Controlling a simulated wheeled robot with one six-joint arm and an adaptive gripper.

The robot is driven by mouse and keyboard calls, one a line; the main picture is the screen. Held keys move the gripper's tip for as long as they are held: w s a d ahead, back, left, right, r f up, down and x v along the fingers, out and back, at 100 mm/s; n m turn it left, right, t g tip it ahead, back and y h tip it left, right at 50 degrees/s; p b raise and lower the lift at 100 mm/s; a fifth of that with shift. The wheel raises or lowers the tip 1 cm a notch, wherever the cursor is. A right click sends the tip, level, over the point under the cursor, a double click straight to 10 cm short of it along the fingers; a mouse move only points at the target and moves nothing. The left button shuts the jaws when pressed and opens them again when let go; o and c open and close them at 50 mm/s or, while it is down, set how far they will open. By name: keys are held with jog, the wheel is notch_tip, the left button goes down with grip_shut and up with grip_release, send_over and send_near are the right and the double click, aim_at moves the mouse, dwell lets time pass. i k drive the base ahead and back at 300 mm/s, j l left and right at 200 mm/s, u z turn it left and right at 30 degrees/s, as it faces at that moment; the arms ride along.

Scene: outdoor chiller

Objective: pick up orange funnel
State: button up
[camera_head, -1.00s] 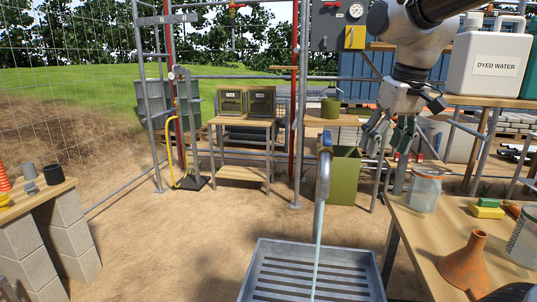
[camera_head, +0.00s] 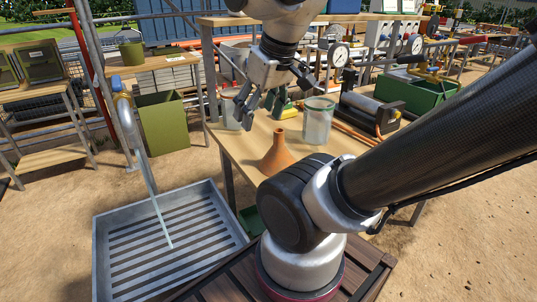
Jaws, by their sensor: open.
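The orange funnel (camera_head: 278,155) stands on the wooden table (camera_head: 236,150) with its narrow spout up and its wide mouth down. Its right lower side is partly hidden behind my arm. My gripper (camera_head: 258,120) hangs above the table, up and to the left of the funnel in the view. Its fingers are spread and point down, with nothing seen between them. The gripper looks apart from the funnel.
A jar with an orange rim (camera_head: 231,108) is behind my gripper. Green and yellow blocks (camera_head: 284,109) lie between. A grated metal basin (camera_head: 165,240) with running water is at left.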

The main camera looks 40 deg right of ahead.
aim_at(277, 158)
jog(key=j+z, duration=0.15)
jog(key=z, duration=0.2)
jog(key=j+z, duration=0.2)
jog(key=z, duration=0.2)
